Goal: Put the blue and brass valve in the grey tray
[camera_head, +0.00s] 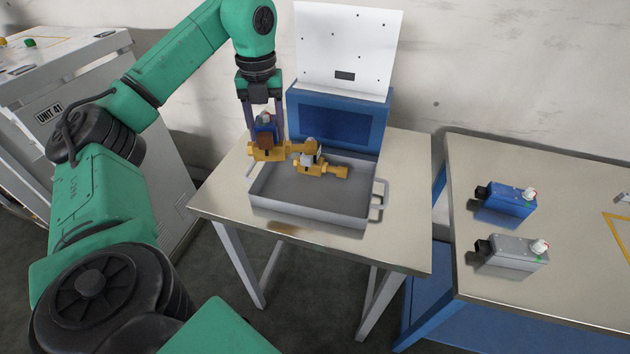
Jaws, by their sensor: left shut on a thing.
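The blue and brass valve (262,153) is held between the fingers of my left gripper (265,125), which points down. The valve's brass body overlaps the back left corner of the grey tray (305,211) in the picture; I cannot tell its exact height above the tray. A second valve, grey and brass (325,169), is inside the tray, just right of the held one. The near end of the held valve's pipe appears close to it; contact is unclear. My right gripper is not in view.
The tray stands on a metal table (408,205), with a blue box (338,122) with a raised white panel (348,45) behind it. A second table at right holds a blue device (507,198) and a grey device (513,252). A white cabinet (75,110) stands at left. The tray's front half is empty.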

